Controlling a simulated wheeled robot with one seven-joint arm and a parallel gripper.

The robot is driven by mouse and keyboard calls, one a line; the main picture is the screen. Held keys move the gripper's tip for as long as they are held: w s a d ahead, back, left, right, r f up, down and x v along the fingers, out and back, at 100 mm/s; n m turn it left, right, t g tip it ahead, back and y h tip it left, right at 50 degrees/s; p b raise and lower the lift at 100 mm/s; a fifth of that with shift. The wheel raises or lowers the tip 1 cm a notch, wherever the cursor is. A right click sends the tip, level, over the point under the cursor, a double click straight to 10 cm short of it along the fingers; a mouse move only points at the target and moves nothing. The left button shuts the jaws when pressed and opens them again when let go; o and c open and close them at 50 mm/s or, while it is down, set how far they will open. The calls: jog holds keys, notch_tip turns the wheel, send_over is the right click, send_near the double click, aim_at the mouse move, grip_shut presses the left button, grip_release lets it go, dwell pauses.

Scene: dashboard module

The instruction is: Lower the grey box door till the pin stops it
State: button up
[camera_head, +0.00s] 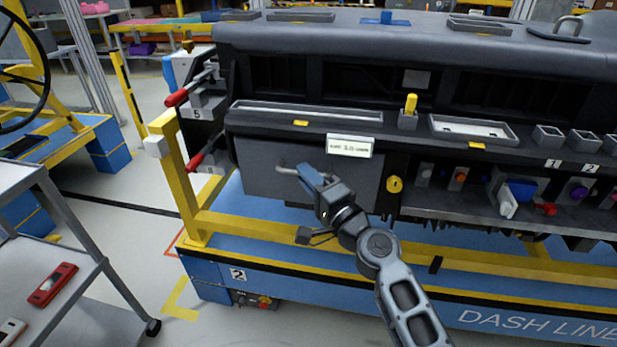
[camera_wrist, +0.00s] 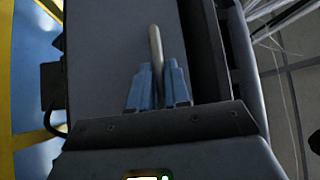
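The grey box door (camera_head: 253,172) is a flat panel at the left of the dashboard's lower front, below a small white label. It looks nearly upright. It also shows in the wrist view (camera_wrist: 108,50), with a dark gap along its right edge there. I cannot tell how far it stands open. A pale bar handle (camera_head: 285,170) sticks out from it. My gripper (camera_head: 310,175) is at this handle. In the wrist view the blue fingers (camera_wrist: 158,88) close around the handle (camera_wrist: 155,48). A yellow round knob (camera_head: 395,184) sits just right of the door; I cannot tell if it is the pin.
A yellow rail (camera_head: 230,226) and blue base (camera_head: 215,277) run below the door. Red-handled clamps (camera_head: 177,97) stand at the left end. A yellow-topped peg (camera_head: 410,103) stands on the dashboard ledge. A grey cart (camera_head: 75,270) is at the lower left.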

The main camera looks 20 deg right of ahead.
grip_shut()
jog(key=shift+s+f+b, duration=0.1)
jog(key=shift+f+b, duration=0.1)
jog(key=shift+b, duration=0.2)
jog(key=s+a+f+n+t+y+b, duration=0.3)
jog(key=s+f+n+b, duration=0.1)
jog(key=b, duration=2.2)
jog(key=shift+s+a+f+n, duration=0.2)
jog(key=shift+f+n, duration=0.4)
jog(key=shift+n, duration=0.3)
jog(key=shift+s+f+b, duration=0.1)
jog(key=shift+f+b, duration=0.05)
jog(key=shift+b, duration=0.15)
